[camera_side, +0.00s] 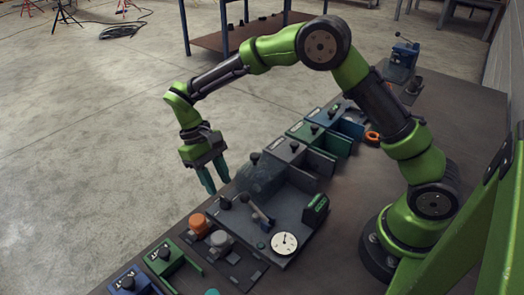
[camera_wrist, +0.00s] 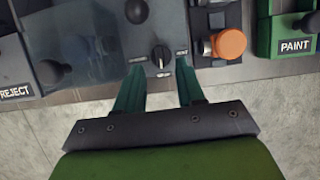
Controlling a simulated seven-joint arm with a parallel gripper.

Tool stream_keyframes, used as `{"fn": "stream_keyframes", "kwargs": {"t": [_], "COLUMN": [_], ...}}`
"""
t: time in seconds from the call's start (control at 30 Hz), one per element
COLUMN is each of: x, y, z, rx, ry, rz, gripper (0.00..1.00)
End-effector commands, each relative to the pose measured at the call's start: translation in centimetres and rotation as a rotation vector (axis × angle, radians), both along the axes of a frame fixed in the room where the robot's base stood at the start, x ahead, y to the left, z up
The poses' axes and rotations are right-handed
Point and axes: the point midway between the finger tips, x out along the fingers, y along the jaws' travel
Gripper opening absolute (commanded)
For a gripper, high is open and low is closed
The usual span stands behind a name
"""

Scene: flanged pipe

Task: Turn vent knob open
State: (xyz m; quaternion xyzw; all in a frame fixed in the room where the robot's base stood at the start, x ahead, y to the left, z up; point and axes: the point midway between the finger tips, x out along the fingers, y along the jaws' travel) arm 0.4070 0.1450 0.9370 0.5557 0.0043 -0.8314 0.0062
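The vent knob (camera_wrist: 161,55) is a small black rotary knob with a pale pointer line, on the dark station panel near its outer edge. Small labels surround it, the right one seeming to read VENT; the pointer appears roughly toward the lower label. My gripper (camera_wrist: 160,66) is open, with a teal finger on each side of the knob's near side and gaps between. In the side view my gripper (camera_side: 218,187) points down, above and just outside the panel edge. A black knob (camera_side: 225,203) below it is probably the same one. No grip contact shows.
A black ball knob (camera_wrist: 136,10) stands close by. An orange cap (camera_wrist: 229,43) is to the right. A lever (camera_side: 260,216), a gauge (camera_side: 284,243) and a clear cover (camera_side: 262,175) sit on the station. REJECT and PAINT bins flank it; the floor lies beyond the edge.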

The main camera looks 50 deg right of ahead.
Motion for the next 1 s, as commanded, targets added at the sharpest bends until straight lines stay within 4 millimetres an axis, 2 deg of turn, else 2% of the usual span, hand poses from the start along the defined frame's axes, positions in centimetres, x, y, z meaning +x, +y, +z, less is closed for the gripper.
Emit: {"fn": "stream_keyframes", "kwargs": {"t": [0.03,0.2,0.43,0.7,1.0], "x": [0.6,2.3,4.0,4.8,4.8], "y": [0.0,0.1,0.1,0.1,0.1], "z": [1.3,5.2,9.5,11.5,11.7], "rx": [0.001,0.001,0.0,-0.001,-0.001], "ry": [-0.007,-0.006,-0.004,-0.001,-0.001], "rz": [-0.001,0.0,0.0,0.001,0.001], "gripper": [0.38,0.38,0.38,0.38,0.38]}}
